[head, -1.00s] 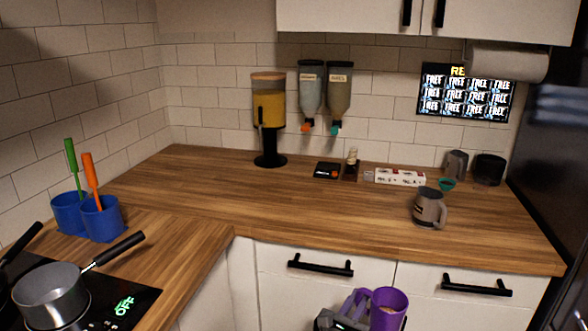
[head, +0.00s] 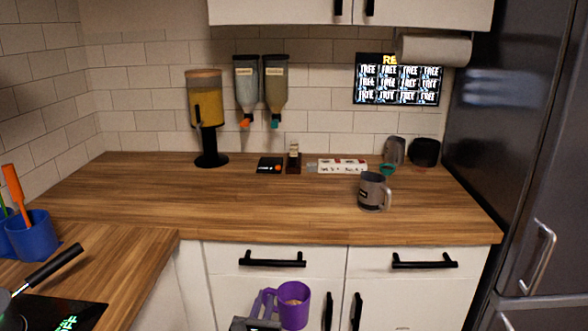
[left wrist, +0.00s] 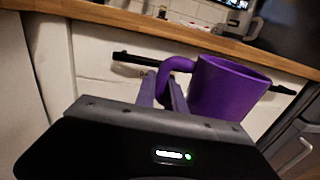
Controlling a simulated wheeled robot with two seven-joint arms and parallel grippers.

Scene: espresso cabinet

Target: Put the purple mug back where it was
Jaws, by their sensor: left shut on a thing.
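The purple mug (head: 293,306) is at the bottom of the head view, upright, in front of the white cabinet doors and below the counter's front edge. Something light-coloured shows inside it. My left gripper (head: 266,307) is shut on the mug's handle, on the mug's left side. In the left wrist view the mug (left wrist: 226,92) hangs right of the fingers (left wrist: 163,88), which close on its handle in front of a drawer. My right gripper is not in view.
The wooden counter (head: 270,215) has a wide clear stretch. A grey mug (head: 373,192) stands on its right part. A small box row (head: 342,166), a yellow dispenser (head: 206,112) and dark cups (head: 424,152) stand at the back. A fridge (head: 520,130) borders the right.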

